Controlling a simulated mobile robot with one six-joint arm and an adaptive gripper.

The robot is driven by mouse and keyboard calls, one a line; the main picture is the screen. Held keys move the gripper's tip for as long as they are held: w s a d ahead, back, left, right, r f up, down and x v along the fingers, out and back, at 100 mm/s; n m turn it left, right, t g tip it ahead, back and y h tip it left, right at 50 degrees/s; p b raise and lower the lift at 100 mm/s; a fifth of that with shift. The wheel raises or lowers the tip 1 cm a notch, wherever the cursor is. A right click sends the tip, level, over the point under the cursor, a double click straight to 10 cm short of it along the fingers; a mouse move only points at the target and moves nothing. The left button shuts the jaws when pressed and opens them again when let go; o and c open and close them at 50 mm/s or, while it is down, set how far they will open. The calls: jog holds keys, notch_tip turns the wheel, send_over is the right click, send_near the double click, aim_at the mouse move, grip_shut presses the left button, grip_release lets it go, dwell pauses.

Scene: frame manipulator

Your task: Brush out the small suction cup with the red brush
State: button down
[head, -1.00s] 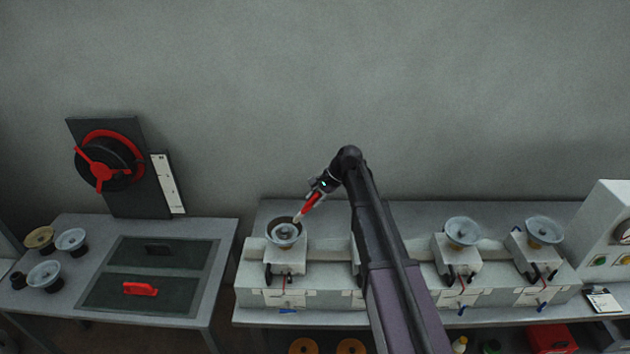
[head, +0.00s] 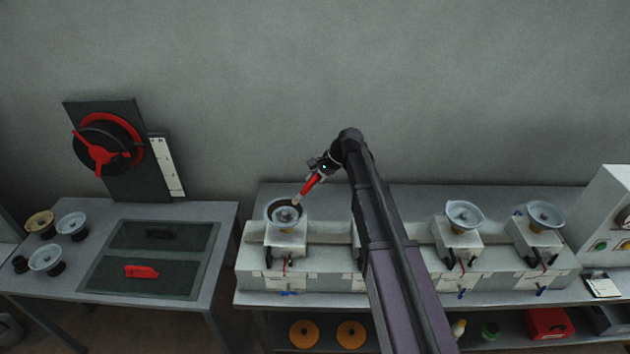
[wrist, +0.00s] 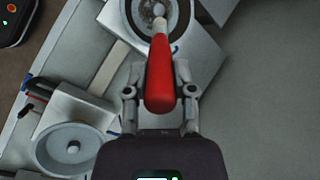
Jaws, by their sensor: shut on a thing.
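My gripper (head: 320,165) is shut on the red brush (wrist: 160,75), whose red handle shows between the fingers in the wrist view. The handle is tilted, and its pale bristle end points down at a suction cup (head: 285,214) on the leftmost block of the right-hand bench. In the wrist view this cup (wrist: 179,24) is a round dish with a dark rim and brownish specks inside. The bristle tip overlaps the cup near its centre there; I cannot tell whether it touches. The brush also shows in the head view (head: 312,184).
Two more cups on blocks (head: 464,216) (head: 545,214) stand to the right on the bench. A left table (head: 222,235) holds several loose cups and a dark panel with a red handle (head: 141,271). A grey machine (head: 606,215) stands at far right. My arm hides the bench's middle.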

jog(key=shift+f+b, duration=2.05)
jog(key=shift+f, duration=0.3)
jog(key=shift+f+b, duration=0.75)
jog(key=shift+b, duration=0.05)
jog(key=shift+w+a+r, duration=0.15)
jog(key=shift+w+a, duration=0.05)
jog(key=shift+w, duration=0.65)
